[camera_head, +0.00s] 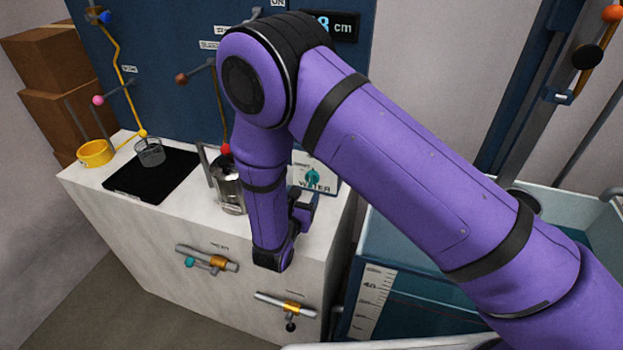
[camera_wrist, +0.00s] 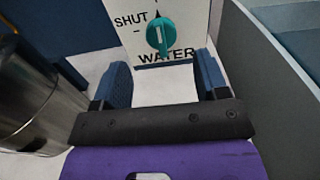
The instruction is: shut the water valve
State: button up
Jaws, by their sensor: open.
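The water valve (camera_head: 313,178) is a teal knob on a white panel marked WATER, on the counter behind my gripper. In the wrist view the valve (camera_wrist: 160,36) is ahead, near the top centre. Its handle stands roughly upright with a pale line on it. SHUT is printed at its upper left, with small marks above and to the left. My gripper (camera_wrist: 162,78) is open and empty, its dark blue fingers pointing toward the panel. The knob appears between and beyond the fingertips, with no contact visible. In the head view my arm hides much of the gripper.
A metal cylinder (camera_wrist: 32,100) stands close on the left; it is the steel vessel (camera_head: 229,188) in the head view. A grey-edged tank (camera_head: 385,225) lies to the right. Pipe fittings (camera_head: 207,259) project from the counter front. White counter (camera_wrist: 185,90) is bare between the fingers.

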aim_at(310, 181)
jog(key=x, duration=0.7)
jog(key=shift+w+d, duration=0.1)
jog(key=shift+w, duration=0.15)
jog(key=c, duration=0.9)
